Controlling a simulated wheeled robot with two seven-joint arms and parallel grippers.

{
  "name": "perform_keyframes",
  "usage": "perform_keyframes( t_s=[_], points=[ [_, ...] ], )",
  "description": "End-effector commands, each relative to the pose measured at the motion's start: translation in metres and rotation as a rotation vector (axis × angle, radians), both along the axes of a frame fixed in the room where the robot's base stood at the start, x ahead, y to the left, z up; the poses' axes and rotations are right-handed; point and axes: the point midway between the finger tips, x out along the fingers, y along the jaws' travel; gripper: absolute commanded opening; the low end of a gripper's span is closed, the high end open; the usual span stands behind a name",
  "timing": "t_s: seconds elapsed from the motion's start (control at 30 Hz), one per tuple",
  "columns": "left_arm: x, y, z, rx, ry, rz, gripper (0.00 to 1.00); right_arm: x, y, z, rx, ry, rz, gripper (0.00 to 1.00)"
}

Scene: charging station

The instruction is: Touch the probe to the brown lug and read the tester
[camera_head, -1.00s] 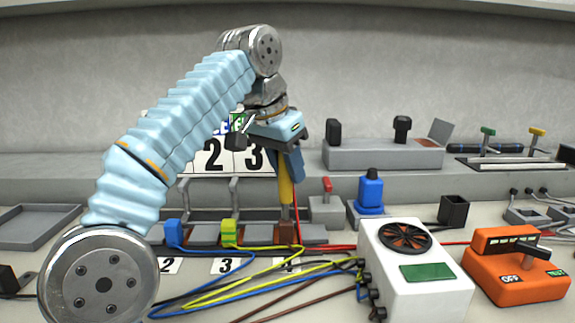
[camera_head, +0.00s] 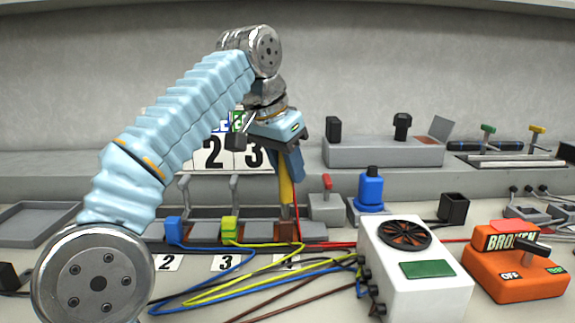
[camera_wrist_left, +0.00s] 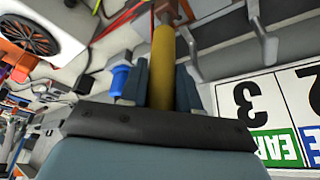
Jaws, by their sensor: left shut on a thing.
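My left gripper (camera_head: 289,160) is shut on the yellow probe (camera_head: 286,191) and holds it upright, tip down. The probe's lower end meets the brown lug (camera_head: 287,231) and looks to touch it; the exact contact is too small to tell. The wrist view shows the probe (camera_wrist_left: 163,65) between the blue-grey fingers, its far end at a brown piece (camera_wrist_left: 172,10). The orange tester (camera_head: 515,270) at the right has a raised display reading "BROKEN" (camera_head: 510,242), a dark lever, and OFF and TEST labels. My right gripper is not in view.
Blue (camera_head: 174,230) and yellow-green (camera_head: 229,230) lugs stand left of the brown one. A white box with a fan (camera_head: 418,275) stands between lugs and tester. Coloured wires cross the bench. A number board (camera_head: 213,155) stands behind the gripper.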

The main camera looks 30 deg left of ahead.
Motion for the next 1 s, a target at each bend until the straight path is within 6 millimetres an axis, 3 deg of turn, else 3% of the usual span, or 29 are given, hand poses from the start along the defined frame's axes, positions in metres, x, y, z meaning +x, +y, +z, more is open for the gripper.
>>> perform_keyframes(
  t_s=[0.37, 0.67, 1.0],
  points=[
    [0.000, 0.000, 0.003, 0.001, 0.004, 0.000, 0.02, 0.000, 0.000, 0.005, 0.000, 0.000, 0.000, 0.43],
    [0.000, 0.000, 0.036, 0.000, 0.002, 0.000, 0.02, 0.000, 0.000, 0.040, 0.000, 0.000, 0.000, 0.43],
    [0.000, 0.000, 0.061, 0.001, 0.002, -0.001, 0.02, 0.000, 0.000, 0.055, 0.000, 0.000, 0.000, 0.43]
  ],
)
